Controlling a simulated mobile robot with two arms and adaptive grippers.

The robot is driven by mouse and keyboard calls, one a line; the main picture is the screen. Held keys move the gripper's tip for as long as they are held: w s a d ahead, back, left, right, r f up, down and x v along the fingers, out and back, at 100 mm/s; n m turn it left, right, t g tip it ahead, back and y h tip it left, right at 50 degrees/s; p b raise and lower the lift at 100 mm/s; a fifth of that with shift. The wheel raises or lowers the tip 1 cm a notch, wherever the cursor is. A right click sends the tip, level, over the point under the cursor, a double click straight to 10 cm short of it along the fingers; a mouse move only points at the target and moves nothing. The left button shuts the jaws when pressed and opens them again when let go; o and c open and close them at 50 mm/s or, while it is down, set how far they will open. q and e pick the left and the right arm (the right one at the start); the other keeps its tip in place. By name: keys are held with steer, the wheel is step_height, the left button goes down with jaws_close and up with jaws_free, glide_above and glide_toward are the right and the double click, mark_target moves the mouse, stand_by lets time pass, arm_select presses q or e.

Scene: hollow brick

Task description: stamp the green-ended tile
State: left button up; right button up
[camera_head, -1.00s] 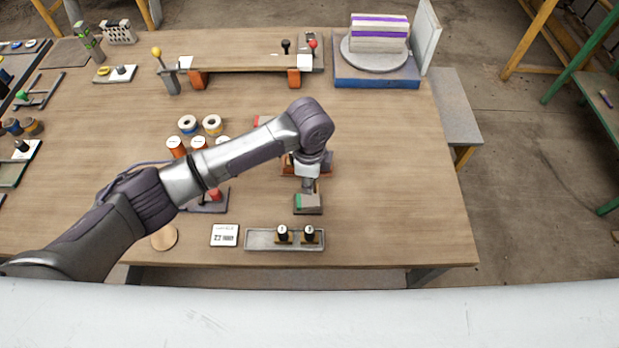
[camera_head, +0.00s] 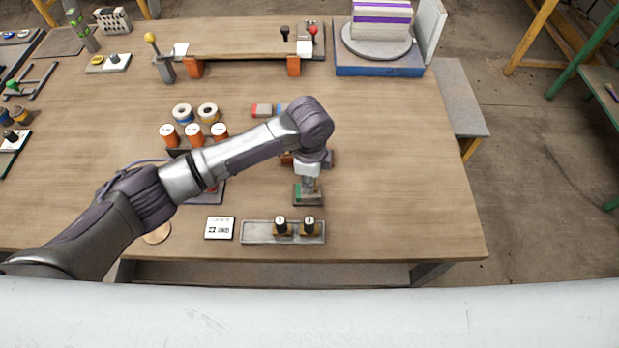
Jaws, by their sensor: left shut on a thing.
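The green-ended tile (camera_head: 299,196) lies on a small dark base (camera_head: 312,202) near the table's front, its green end to the left. My left gripper (camera_head: 309,186) points down right over the tile. It is shut on a small stamp, mostly hidden by the fingers; I cannot tell whether the stamp touches the tile. Two black-topped stamps (camera_head: 283,226) (camera_head: 309,226) stand upright in a grey tray (camera_head: 257,233) in front, whose left part is empty. Another tile (camera_head: 263,110) with a red end lies behind my arm, with blue beside it. My right gripper is out of view.
A raised plank (camera_head: 240,53) and a blue-based turntable (camera_head: 378,65) stand at the back. The table's right side is clear.

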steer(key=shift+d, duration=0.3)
arm_select(q)
steer(key=shift+f, duration=0.5)
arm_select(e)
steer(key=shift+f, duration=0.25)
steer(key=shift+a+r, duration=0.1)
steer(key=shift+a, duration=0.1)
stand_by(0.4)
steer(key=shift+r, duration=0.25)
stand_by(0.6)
arm_select(q)
steer(key=shift+f, duration=0.1)
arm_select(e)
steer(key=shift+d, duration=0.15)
arm_select(q)
step_height(320, 180, up, 7)
steer(key=p, duration=0.8)
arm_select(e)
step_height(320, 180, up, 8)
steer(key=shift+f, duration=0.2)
